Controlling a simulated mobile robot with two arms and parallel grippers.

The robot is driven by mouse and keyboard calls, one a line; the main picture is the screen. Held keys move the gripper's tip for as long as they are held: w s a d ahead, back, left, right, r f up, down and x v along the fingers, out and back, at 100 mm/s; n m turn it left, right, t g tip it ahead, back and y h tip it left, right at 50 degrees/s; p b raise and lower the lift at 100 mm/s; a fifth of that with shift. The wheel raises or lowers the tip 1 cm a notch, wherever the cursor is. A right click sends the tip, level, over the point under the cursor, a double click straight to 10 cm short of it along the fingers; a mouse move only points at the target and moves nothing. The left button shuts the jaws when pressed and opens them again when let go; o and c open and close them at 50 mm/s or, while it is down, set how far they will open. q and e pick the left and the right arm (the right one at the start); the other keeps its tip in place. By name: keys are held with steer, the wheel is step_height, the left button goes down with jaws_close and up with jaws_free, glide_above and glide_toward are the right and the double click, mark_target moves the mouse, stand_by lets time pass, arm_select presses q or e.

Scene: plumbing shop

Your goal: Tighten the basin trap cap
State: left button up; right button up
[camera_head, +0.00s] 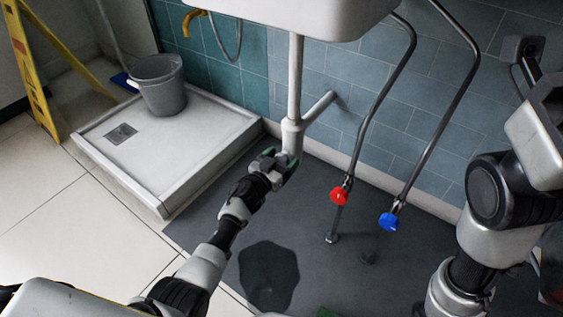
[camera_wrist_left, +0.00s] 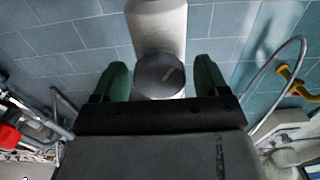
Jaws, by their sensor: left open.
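The basin trap (camera_head: 292,138) is a pale bottle-shaped body at the foot of the vertical pipe under the basin. Its cap (camera_wrist_left: 160,76) shows in the left wrist view as a dark grey disc with a small light mark, at the bottom end of the trap body (camera_wrist_left: 157,28). My left gripper (camera_head: 280,160) is at the trap's lower end in the head view. In the left wrist view the green fingers of this gripper (camera_wrist_left: 161,72) are open on either side of the cap, with gaps on both sides. In the head view the gripper hides the cap.
The basin (camera_head: 290,15) hangs above. Two supply pipes with a red valve handle (camera_head: 339,196) and a blue one (camera_head: 388,221) stand right of the trap. A shower tray (camera_head: 190,150) with a grey bucket (camera_head: 160,85) is left. A dark puddle (camera_head: 268,276) lies on the floor.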

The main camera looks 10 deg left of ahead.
arm_select(q)
steer(key=c, duration=0.9)
